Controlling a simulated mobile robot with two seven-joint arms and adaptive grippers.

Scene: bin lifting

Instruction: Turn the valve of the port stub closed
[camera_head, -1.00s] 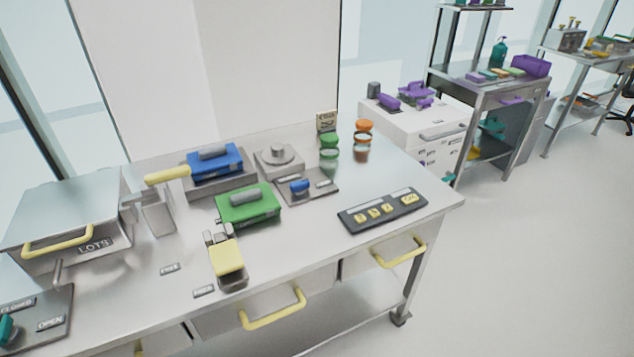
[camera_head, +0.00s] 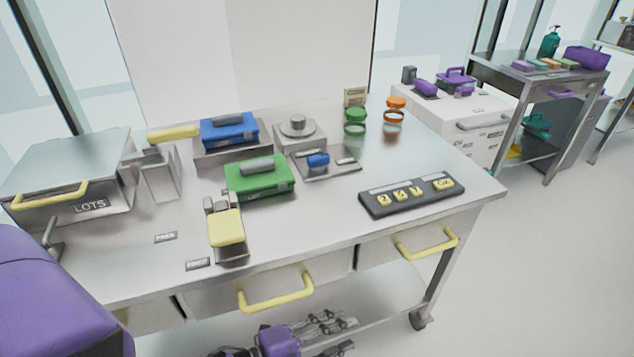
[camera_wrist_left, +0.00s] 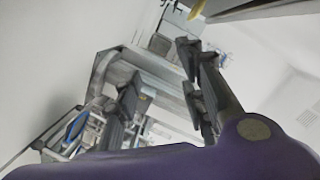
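A short grey metal stub with a handle-like piece (camera_head: 52,238) stands at the left of the bench, beside the box marked LOTS. The plate below it, with its CLOSED and OPEN labels and teal handle, is hidden now behind my purple arm link.
The bench (camera_head: 300,222) holds the LOTS box (camera_head: 70,165), a green case (camera_head: 258,180), a blue case (camera_head: 228,135), a yellow-topped block (camera_head: 226,228) and a button panel (camera_head: 410,196). Yellow drawer handles (camera_head: 277,293) project at the front. Floor is free at right.

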